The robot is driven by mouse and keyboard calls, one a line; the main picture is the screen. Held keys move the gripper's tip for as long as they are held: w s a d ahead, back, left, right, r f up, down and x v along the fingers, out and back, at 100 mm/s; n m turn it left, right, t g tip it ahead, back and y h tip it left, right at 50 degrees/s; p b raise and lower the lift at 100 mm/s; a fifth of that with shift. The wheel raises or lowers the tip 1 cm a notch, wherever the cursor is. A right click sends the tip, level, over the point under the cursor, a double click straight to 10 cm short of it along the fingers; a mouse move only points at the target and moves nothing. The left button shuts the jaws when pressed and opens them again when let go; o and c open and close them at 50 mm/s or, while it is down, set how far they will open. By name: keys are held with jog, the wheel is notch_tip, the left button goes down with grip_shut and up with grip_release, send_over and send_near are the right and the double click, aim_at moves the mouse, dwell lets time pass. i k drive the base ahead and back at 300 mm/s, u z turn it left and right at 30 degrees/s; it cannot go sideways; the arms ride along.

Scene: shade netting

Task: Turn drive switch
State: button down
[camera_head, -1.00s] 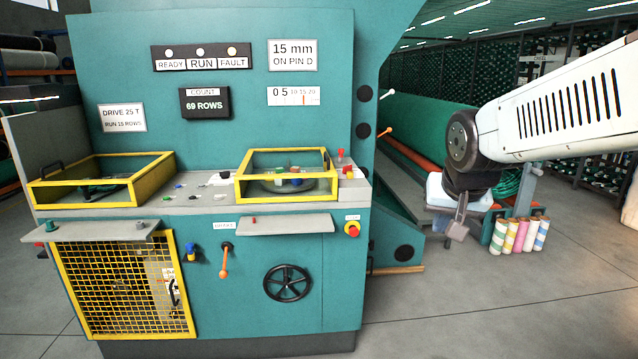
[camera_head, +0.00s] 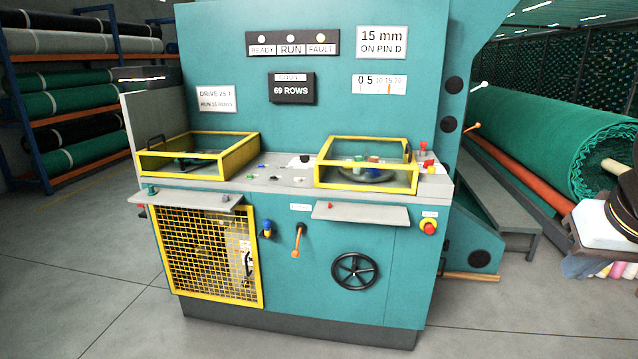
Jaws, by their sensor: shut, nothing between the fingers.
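The teal machine (camera_head: 330,110) stands in the middle, facing me. No label that I can read names the drive switch, so I cannot tell which control it is. Only a dark part of my arm shows at the right edge. My gripper's fingers are not in view, and no part of my arm touches the machine.
Two yellow-framed clear guards, left (camera_head: 198,153) and right (camera_head: 368,163), sit on the console. A black handwheel (camera_head: 355,271) and yellow mesh guard (camera_head: 207,256) are below. A white box (camera_head: 603,226) stands at right. The floor in front is clear.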

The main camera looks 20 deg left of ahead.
aim_at(432, 161)
jog(key=u, duration=0.15)
jog(key=i, duration=2.1)
jog(key=u, duration=0.05)
